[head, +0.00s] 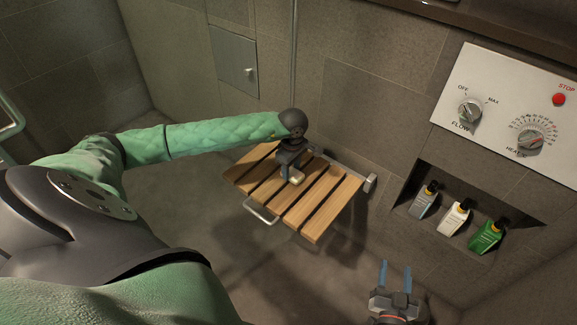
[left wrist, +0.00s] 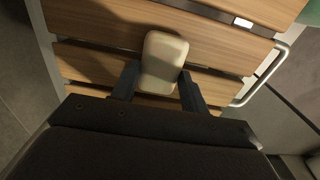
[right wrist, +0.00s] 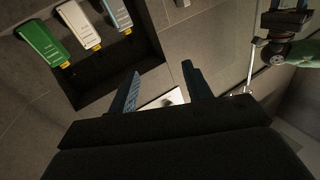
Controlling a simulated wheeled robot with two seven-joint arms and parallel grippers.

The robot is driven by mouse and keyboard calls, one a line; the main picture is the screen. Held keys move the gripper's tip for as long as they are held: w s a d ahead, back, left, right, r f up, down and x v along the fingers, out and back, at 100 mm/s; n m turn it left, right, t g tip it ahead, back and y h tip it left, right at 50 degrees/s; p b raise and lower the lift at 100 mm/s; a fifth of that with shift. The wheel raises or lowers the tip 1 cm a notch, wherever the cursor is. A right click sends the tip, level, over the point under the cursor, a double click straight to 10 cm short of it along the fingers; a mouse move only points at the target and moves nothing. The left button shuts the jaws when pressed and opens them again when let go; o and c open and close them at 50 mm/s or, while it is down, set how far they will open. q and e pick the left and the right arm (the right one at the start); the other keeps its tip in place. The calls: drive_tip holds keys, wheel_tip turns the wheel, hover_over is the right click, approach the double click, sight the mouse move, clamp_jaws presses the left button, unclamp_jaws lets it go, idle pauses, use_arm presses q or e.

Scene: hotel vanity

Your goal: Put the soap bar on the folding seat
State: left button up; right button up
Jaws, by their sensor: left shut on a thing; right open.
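The cream soap bar (head: 297,178) is between the fingers of my left gripper (head: 291,172), over the slats of the wooden folding seat (head: 325,193). In the left wrist view the soap bar (left wrist: 162,60) sits between both fingertips, above the seat's slats (left wrist: 100,20). My left gripper is shut on it. The soap is at or just above the slats; I cannot tell whether it touches them. My right gripper (head: 395,268) is open and empty, low in the head view, to the right of the seat.
A wall niche at the right holds a grey bottle (head: 424,201), a white bottle (head: 453,217) and a green bottle (head: 486,237). A control panel (head: 510,112) with knobs is above it. A metal bar (head: 262,212) runs at the seat's front left. Most of the seat is bare.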

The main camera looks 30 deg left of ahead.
drive_tip(key=shift+r, duration=0.2)
use_arm(q)
drive_tip(key=shift+f, duration=0.1)
use_arm(e)
drive_tip(key=shift+w+r+t, duration=0.15)
drive_tip(key=shift+r+t, duration=0.25)
drive_tip(key=shift+r, duration=0.55)
use_arm(q)
drive_tip(key=o, duration=1.3)
use_arm(e)
drive_tip(key=shift+w+r, duration=0.1)
drive_tip(key=shift+r, duration=0.05)
